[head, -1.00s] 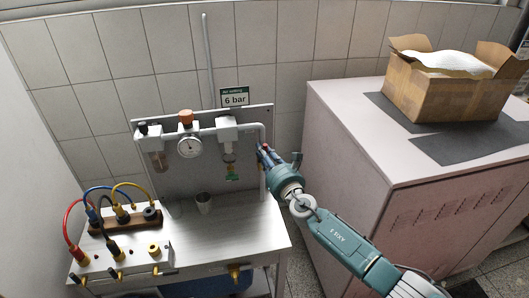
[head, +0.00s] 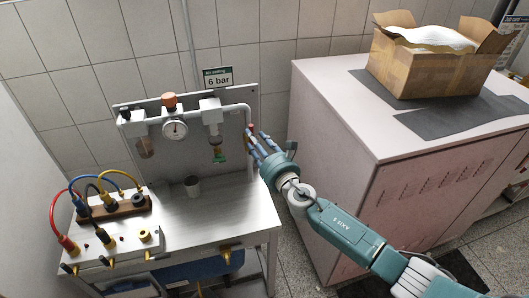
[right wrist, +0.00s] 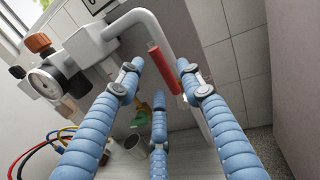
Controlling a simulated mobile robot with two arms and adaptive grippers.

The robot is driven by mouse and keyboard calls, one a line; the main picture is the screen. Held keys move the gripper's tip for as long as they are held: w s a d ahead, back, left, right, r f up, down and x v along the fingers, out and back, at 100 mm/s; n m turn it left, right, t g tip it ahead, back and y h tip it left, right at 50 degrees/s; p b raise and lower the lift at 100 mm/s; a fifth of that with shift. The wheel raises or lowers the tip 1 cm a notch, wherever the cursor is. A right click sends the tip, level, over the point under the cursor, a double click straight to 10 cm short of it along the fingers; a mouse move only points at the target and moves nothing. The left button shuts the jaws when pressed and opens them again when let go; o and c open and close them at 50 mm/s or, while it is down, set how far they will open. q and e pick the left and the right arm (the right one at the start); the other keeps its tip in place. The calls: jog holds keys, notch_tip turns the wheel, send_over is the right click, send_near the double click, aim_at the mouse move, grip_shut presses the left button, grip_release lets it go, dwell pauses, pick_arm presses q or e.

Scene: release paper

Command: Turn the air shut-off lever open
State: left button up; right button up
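The shut-off lever has a red handle (right wrist: 165,68) on the white pipe (right wrist: 153,22) of the air panel (head: 240,100). In the right wrist view the handle runs at a slant, upper left to lower right. In the head view the handle is a small red spot (head: 250,128) at the panel's right edge. My right gripper (head: 259,143) is at that edge with its blue fingers spread. In the right wrist view my right gripper (right wrist: 160,78) is open, and the handle shows between the two upper fingertips. I cannot tell whether they touch it. My left gripper is out of view.
A bench (head: 240,207) carries a cup (head: 192,186) and coloured hoses (head: 72,192). A pink cabinet (head: 335,140) with a cardboard box (head: 432,70) stands on the right.

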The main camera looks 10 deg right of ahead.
jog(key=v, duration=0.7)
jog(key=shift+s, duration=0.3)
